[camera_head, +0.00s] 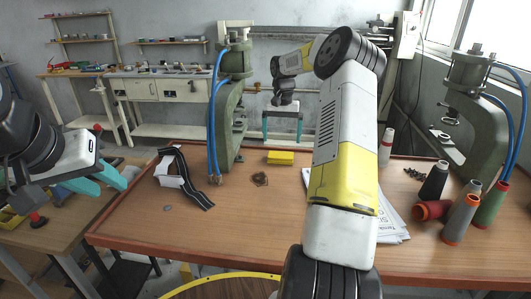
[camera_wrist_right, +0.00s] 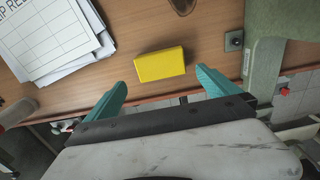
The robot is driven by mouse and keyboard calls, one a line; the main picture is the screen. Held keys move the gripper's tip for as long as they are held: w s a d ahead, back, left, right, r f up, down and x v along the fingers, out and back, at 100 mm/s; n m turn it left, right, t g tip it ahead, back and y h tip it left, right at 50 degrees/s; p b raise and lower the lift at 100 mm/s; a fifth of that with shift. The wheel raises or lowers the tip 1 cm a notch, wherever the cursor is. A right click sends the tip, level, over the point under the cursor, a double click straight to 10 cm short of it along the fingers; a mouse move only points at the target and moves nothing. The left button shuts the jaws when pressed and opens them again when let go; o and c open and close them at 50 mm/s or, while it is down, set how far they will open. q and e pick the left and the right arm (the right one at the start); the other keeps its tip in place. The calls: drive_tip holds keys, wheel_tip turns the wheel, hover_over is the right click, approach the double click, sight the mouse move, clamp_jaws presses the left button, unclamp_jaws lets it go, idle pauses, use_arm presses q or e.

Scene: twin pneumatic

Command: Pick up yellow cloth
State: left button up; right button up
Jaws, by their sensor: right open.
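The yellow cloth (camera_head: 280,158) looks like a small folded block lying flat near the far edge of the wooden table. It also shows in the right wrist view (camera_wrist_right: 160,65), ahead of the fingertips and roughly between their lines. My right gripper (camera_head: 283,138) is open and empty, with its teal fingers apart. It hangs above and behind the cloth, apart from it. In the right wrist view my right gripper (camera_wrist_right: 162,81) has one finger on each side of the picture's middle. My left gripper (camera_head: 112,183) is off the table's left side, with teal fingers apart and nothing between them.
A green press (camera_head: 230,115) with blue hoses stands left of the cloth. White papers (camera_head: 391,222) lie to the right, partly behind my right arm. Several thread spools (camera_head: 459,219) and another press (camera_head: 482,130) are further right. A black-and-white strip (camera_head: 193,186) lies at left.

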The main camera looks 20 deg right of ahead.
sight(281, 154)
wheel_tip(281, 154, down, 7)
drive_tip(key=shift+w+f, duration=0.1)
drive_tip(key=shift+f, duration=0.1)
drive_tip(key=shift+c, duration=0.2)
drive_tip(key=c, duration=1.1)
